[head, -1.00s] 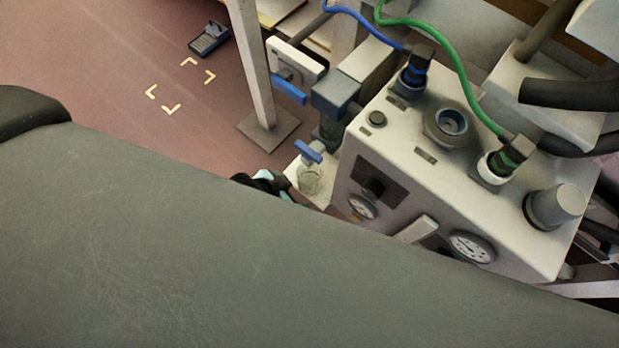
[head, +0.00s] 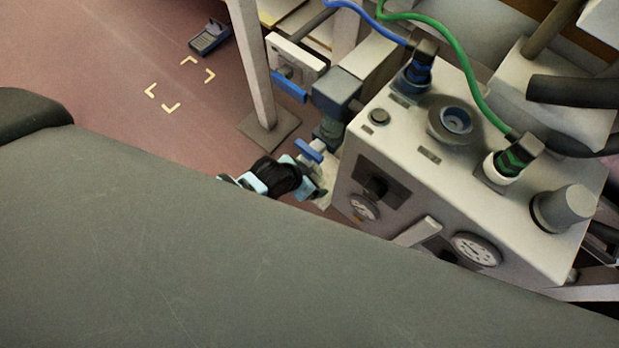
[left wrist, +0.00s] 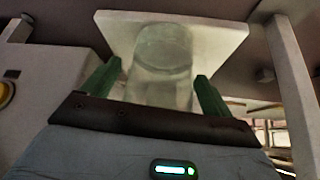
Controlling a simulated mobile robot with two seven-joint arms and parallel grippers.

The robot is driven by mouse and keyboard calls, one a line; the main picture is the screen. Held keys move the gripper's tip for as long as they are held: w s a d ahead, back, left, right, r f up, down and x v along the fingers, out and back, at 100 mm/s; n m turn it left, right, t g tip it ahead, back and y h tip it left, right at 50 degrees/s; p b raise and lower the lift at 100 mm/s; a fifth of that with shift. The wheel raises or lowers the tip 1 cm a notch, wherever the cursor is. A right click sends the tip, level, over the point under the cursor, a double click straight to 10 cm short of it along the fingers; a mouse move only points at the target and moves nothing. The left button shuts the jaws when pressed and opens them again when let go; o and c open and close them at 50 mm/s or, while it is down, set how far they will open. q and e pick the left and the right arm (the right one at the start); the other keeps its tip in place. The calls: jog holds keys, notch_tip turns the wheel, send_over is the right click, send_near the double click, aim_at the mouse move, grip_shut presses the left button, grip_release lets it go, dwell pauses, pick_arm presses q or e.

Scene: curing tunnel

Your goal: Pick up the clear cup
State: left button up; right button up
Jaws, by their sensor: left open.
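The clear cup (left wrist: 163,75) stands on a small pale square shelf (left wrist: 222,38) in the left wrist view. My left gripper (left wrist: 157,73) is open, with one green finger on each side of the cup. A gap shows between the cup and the fingers, and the cup's lower part is hidden behind the gripper body. In the head view my left gripper (head: 316,185) is at the shelf under the blue-handled valve (head: 310,151), and it mostly hides the cup. My right gripper is not in view.
A pale machine box (head: 400,185) with gauges and hose fittings stands just right of the gripper. A grey post (head: 252,70) rises behind it. A large dark grey surface fills the foreground. The reddish floor (head: 110,90) at left is mostly clear.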

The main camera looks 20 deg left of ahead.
pick_arm(q)
jog(key=c, duration=1.2)
jog(key=shift+s+a+r, duration=0.1)
jog(key=shift+r, duration=0.05)
jog(key=shift+s+a+r+p, duration=0.45)
jog(key=shift+s+r+p, duration=0.05)
jog(key=shift+s+r, duration=0.25)
jog(key=s+a+r+p, duration=0.3)
jog(key=s+a+r, duration=0.3)
jog(key=s, duration=0.4)
jog(key=shift+s+a+r, duration=0.1)
jog(key=shift+s+r, duration=0.05)
